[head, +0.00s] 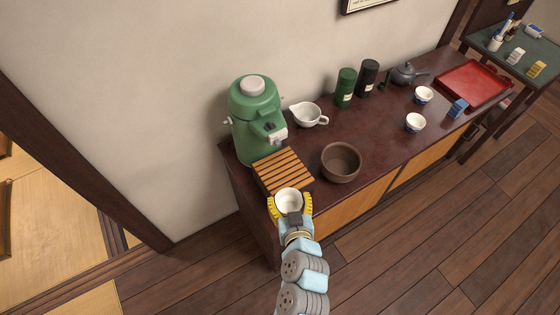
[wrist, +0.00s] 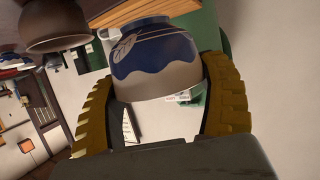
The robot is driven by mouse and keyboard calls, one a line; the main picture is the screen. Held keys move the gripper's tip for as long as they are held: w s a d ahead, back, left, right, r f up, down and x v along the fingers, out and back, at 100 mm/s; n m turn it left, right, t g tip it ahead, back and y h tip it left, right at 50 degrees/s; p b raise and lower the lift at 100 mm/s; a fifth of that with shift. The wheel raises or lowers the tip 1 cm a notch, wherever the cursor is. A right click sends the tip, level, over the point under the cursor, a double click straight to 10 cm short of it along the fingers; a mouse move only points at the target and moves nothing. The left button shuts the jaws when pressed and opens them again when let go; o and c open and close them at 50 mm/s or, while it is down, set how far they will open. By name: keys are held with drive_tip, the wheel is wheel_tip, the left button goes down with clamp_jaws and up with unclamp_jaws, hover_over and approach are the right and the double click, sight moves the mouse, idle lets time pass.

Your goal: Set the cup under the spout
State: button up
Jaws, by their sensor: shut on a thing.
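My gripper (head: 290,208) has its yellow fingers shut on a small white cup (head: 289,198). In the wrist view the cup (wrist: 152,55) shows a blue wave pattern between the two fingers (wrist: 160,100). The cup is held just in front of the slatted wooden stand (head: 284,171), near the counter's front left corner. The green dispenser (head: 252,110) stands behind the stand, its spout (head: 279,136) facing the stand. The cup is apart from the spout, nearer the front. I cannot tell the cup's exact height above the counter.
A brown bowl (head: 341,162) sits right of the stand. A white spouted pitcher (head: 305,114) stands behind it.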

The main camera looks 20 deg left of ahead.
drive_tip(key=w+a, duration=0.2)
drive_tip(key=w, duration=0.2)
drive_tip(key=w+a, duration=0.3)
drive_tip(key=w, duration=0.2)
drive_tip(key=w+a, duration=0.3)
drive_tip(key=w, duration=0.1)
drive_tip(key=shift+w+a, duration=0.1)
drive_tip(key=shift+w, duration=0.3)
drive_tip(key=shift+w+a+f, duration=0.1)
drive_tip(key=shift+w+f, duration=0.05)
drive_tip(key=shift+f, duration=0.1)
drive_tip(key=shift+f+b, duration=0.5)
drive_tip(key=shift+f, duration=1)
drive_tip(key=shift+f, duration=0.15)
drive_tip(key=o, duration=1.1)
drive_tip(key=shift+r, duration=0.2)
